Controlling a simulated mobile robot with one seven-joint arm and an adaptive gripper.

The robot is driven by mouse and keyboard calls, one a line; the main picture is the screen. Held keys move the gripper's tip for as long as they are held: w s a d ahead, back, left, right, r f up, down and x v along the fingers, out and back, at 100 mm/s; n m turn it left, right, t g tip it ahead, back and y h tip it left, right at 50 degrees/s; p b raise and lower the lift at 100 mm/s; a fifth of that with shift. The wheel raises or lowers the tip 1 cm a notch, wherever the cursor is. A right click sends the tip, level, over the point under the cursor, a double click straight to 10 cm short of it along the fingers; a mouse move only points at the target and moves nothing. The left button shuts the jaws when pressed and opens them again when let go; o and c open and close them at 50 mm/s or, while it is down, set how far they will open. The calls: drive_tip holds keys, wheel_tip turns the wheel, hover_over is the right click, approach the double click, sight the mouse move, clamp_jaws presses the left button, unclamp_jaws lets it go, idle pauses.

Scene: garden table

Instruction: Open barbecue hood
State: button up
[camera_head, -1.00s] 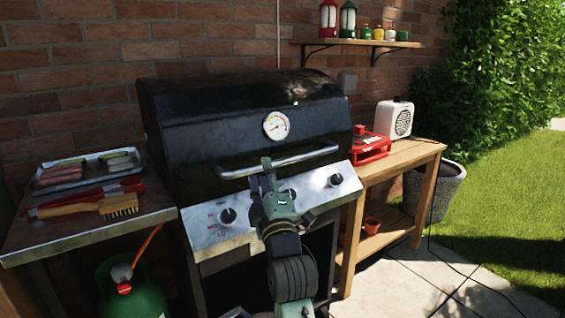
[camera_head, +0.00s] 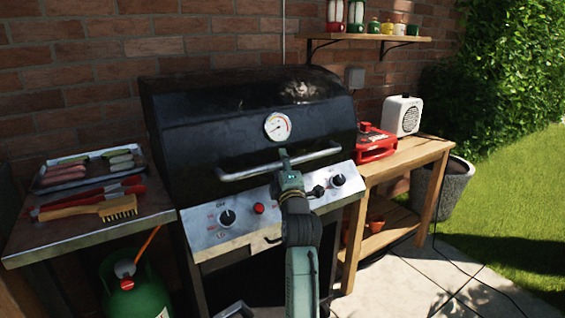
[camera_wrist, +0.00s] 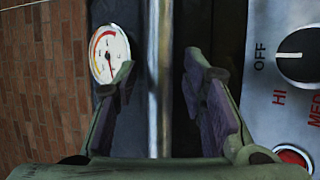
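The black barbecue hood (camera_head: 210,120) is closed on the grill, with a round thermometer dial (camera_head: 277,126) on its front. A silver bar handle (camera_head: 240,173) runs across the lower front of the hood. My gripper (camera_head: 284,158) is at the right-of-middle part of the handle; my wrist hides part of the control panel. In the wrist view, my gripper (camera_wrist: 160,75) is open, with one finger on each side of the handle (camera_wrist: 158,110). Gaps show between the bar and both fingers. The dial (camera_wrist: 109,54) is partly behind the left finger.
The control panel (camera_head: 205,238) with knobs lies below the handle. A side table (camera_head: 90,232) at left holds a food tray (camera_head: 58,192), a brush (camera_head: 110,207) and red tongs. A wooden table (camera_head: 405,155) at right holds a red box (camera_head: 375,142) and a white device (camera_head: 403,115).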

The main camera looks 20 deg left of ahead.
drive_tip(key=shift+c, duration=0.6)
clamp_jaws()
idle(0.4)
